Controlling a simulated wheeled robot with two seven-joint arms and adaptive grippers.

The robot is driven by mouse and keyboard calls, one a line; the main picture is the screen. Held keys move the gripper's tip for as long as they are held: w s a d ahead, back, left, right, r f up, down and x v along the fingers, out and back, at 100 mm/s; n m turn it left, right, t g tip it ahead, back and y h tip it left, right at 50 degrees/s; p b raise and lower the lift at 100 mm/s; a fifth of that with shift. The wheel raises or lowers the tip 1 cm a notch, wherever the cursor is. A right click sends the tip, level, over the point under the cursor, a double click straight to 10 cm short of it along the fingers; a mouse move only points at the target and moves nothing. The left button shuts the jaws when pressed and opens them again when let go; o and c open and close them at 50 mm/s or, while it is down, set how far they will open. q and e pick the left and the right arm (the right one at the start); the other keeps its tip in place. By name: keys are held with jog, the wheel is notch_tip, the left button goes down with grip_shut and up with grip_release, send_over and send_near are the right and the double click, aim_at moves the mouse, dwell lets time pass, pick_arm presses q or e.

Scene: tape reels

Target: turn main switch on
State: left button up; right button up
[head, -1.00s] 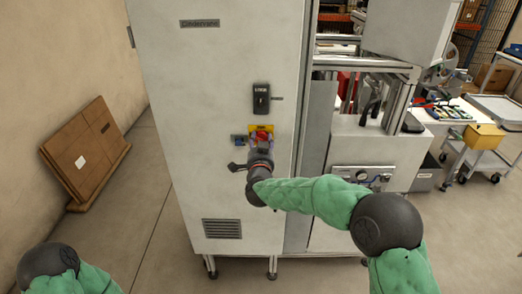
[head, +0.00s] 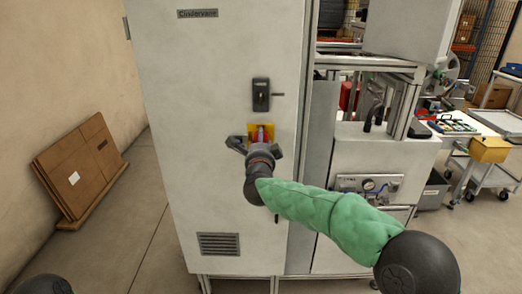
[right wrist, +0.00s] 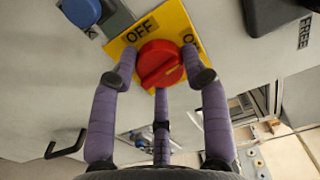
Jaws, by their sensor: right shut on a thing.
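The main switch is a red round knob (right wrist: 160,64) with a raised ridge, on a yellow plate (right wrist: 122,47) marked "OFF" and, partly covered, "ON". The knob's ridge slants in the right wrist view. The plate also shows on the cabinet front in the head view (head: 251,130), with the knob mostly hidden by my gripper. My right gripper (right wrist: 161,80) has its purple fingers shut around the knob, one on each side and one below; it also shows in the head view (head: 262,138). My left gripper is out of view.
The knob sits on a tall light cabinet (head: 210,90) with a black handle (head: 261,95) above it and a vent (head: 218,244) low down. A blue button (right wrist: 82,12) is beside the plate. Brown panels (head: 80,165) lean on the left wall; a machine (head: 375,165) stands right.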

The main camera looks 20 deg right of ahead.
jog(key=shift+a+f+m+b, duration=0.15)
jog(key=shift+f+m+b, duration=0.05)
jog(key=shift+m+b, duration=0.8)
jog(key=o, duration=1.2)
jog(key=shift+r, duration=0.1)
jog(key=shift+c, duration=0.2)
jog(key=v, duration=1.2)
